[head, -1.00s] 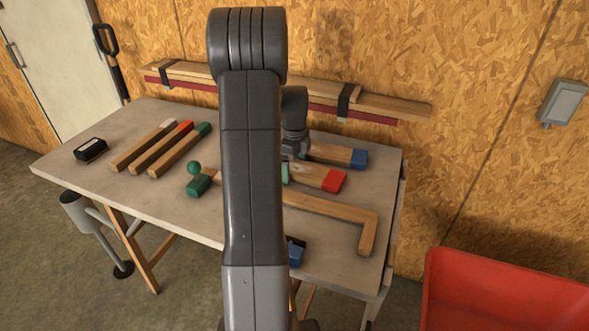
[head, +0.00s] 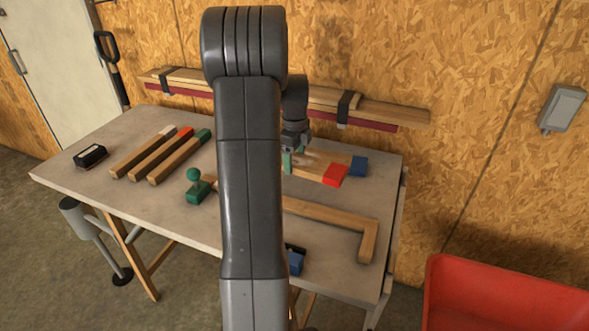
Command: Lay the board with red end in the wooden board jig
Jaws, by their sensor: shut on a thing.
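My gripper (head: 292,163), with green fingers, is partly hidden behind my own arm. It is shut on the board with red end (head: 335,174), whose red end points right. The board appears held a little above the bench, overlapping the blue-ended board (head: 358,166) in view. The wooden board jig (head: 330,215) lies nearer the front, a long rail with a short stop piece at its right end. A green piece with a ball knob (head: 197,190) stands at its left end. My arm hides the jig's middle and the held board's left part.
On the bench (head: 130,205), three boards with white, red and green ends (head: 160,155) lie at left, beside a black box (head: 90,156). A blue item (head: 296,262) sits near the front edge. Strapped planks (head: 390,113) line the wall. A red bin (head: 500,295) stands right.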

